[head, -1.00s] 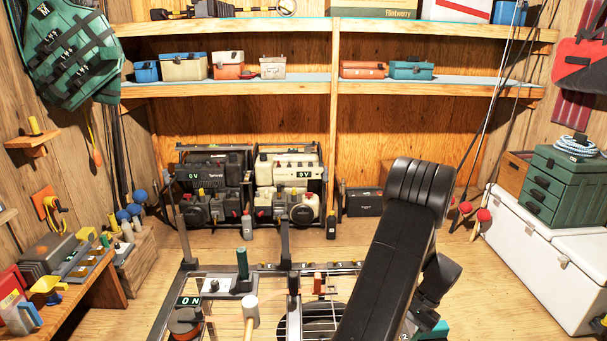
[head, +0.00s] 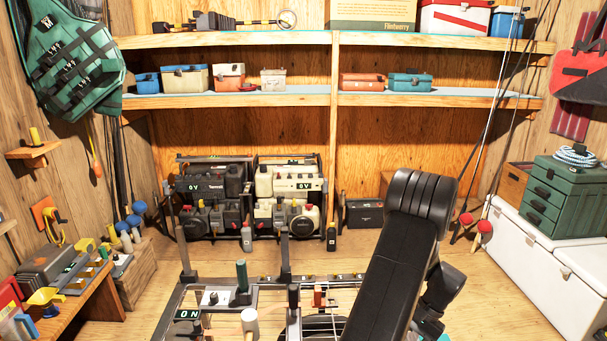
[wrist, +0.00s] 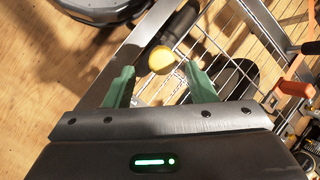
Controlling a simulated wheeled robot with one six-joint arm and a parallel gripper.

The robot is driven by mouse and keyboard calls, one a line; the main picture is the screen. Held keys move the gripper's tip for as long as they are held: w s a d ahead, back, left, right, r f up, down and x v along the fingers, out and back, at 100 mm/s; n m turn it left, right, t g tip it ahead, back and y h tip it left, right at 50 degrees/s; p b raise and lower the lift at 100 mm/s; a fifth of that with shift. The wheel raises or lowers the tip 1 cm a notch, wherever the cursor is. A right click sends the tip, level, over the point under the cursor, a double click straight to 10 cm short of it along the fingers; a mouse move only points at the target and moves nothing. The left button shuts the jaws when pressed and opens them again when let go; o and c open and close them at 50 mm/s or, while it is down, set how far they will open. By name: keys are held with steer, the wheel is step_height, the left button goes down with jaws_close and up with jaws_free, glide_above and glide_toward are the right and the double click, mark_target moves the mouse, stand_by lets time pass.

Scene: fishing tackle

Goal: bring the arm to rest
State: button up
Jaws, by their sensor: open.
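My gripper shows in the wrist view (wrist: 160,85) with its two green fingers spread apart. Nothing is held between them. A yellow-tipped black handle (wrist: 163,60) shows just beyond the fingertips, over a metal frame with a wire grid (wrist: 205,45); I cannot tell how far off it is. In the head view my black arm (head: 390,260) rises in front of the same area, and the gripper itself is hidden there.
A metal frame (head: 188,275) with posts, a display panel and a mallet (head: 249,320) stands at front centre. Power units (head: 212,195) stand under the back shelves.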

steer(key=x, duration=0.4)
steer(key=shift+a+f, duration=0.15)
steer(key=shift+a, duration=0.25)
steer(key=shift+s+a+r+h+p, duration=0.1)
steer(key=shift+a+r+h+p, duration=0.15)
steer(key=shift+a, duration=0.3)
steer(key=shift+a+h, duration=0.2)
steer(key=shift+h, duration=0.05)
